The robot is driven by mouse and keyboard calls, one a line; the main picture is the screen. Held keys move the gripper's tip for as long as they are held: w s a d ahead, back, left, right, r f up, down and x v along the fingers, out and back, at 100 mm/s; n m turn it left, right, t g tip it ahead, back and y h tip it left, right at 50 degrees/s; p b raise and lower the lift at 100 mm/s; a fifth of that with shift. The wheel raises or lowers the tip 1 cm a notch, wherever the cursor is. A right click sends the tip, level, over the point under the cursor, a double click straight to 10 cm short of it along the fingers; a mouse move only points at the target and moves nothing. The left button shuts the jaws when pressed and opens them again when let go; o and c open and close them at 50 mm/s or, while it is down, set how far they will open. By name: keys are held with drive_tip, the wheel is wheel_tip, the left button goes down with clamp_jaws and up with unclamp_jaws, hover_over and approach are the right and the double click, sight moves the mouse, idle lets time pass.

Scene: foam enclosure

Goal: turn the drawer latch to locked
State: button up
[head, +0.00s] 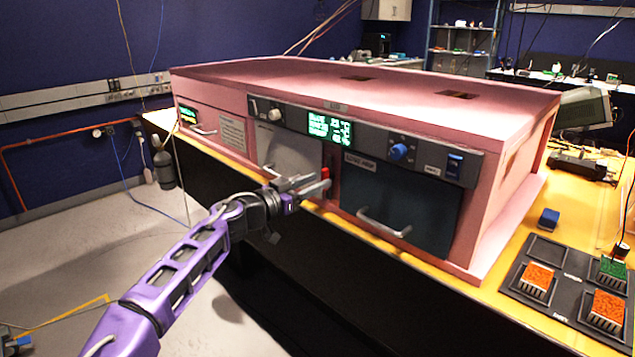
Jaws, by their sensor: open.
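The dark drawer front (425,205) with a light bar handle (383,224) sits in the right part of the pink foam enclosure's front. A small red piece (326,172), which looks like the drawer latch, shows at the strip just left of this drawer. My gripper (317,183) is in front of that strip, with its open fingers pointing right toward the red piece. The fingers cover part of the latch area. I cannot tell whether they touch the latch, or which way the latch is turned.
A grey panel (290,148) lies left of the latch strip. Above are a lit green display (330,129) and a blue knob (398,151). A dark tray (533,283) with orange and green blocks and a small blue block (548,218) are on the yellow bench at right.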

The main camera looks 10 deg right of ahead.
drive_tip(key=shift+w+d, duration=0.3)
drive_tip(key=shift+d, duration=0.15)
clamp_jaws()
